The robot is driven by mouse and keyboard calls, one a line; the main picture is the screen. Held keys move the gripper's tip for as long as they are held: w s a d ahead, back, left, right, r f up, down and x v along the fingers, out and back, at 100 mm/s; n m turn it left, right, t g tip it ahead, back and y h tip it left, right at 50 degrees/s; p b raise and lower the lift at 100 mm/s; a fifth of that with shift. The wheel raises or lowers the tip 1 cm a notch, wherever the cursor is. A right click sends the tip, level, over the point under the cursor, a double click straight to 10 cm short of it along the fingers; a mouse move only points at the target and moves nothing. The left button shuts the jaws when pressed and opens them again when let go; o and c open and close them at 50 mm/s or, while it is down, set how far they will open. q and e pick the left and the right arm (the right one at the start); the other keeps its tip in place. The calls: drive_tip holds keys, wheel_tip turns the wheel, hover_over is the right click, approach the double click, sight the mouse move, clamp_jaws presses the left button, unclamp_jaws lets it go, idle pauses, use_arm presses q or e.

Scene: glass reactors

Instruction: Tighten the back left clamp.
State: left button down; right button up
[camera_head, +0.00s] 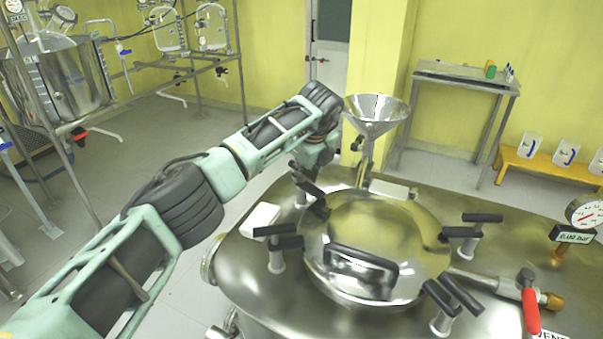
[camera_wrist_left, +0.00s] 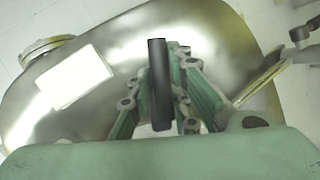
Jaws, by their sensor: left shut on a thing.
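The back left clamp (camera_head: 311,189) has black bar handles and sits at the back left edge of the round polished lid (camera_head: 350,215). My left gripper (camera_head: 312,172) reaches it from above and is shut on its black handle. In the left wrist view, the black handle (camera_wrist_left: 160,85) stands between the green fingers of my left gripper (camera_wrist_left: 160,100). The lower part of the clamp is partly hidden by the gripper. My right gripper does not show.
Other clamps stand at the lid's front left (camera_head: 278,246), front right (camera_head: 450,303) and back right (camera_head: 470,235). A steel funnel (camera_head: 376,112) rises behind the lid. A white block (camera_head: 260,219) lies left of it. A red-handled valve (camera_head: 529,305) and gauge (camera_head: 586,213) are at right.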

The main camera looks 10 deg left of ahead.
use_arm(q)
drive_tip(key=shift+w+d+r, duration=0.15)
drive_tip(key=shift+d+r, duration=0.05)
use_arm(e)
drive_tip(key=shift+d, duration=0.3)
use_arm(q)
drive_tip(key=c, duration=1.7)
unclamp_jaws()
drive_tip(key=shift+f, duration=0.1)
drive_tip(key=shift+o, duration=0.2)
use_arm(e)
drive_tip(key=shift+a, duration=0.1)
use_arm(q)
drive_tip(key=shift+r, duration=0.3)
drive_tip(key=v, duration=1.1)
drive_tip(key=shift+s+r, duration=0.15)
drive_tip(key=shift+s, duration=0.1)
drive_tip(key=shift+d, duration=0.1)
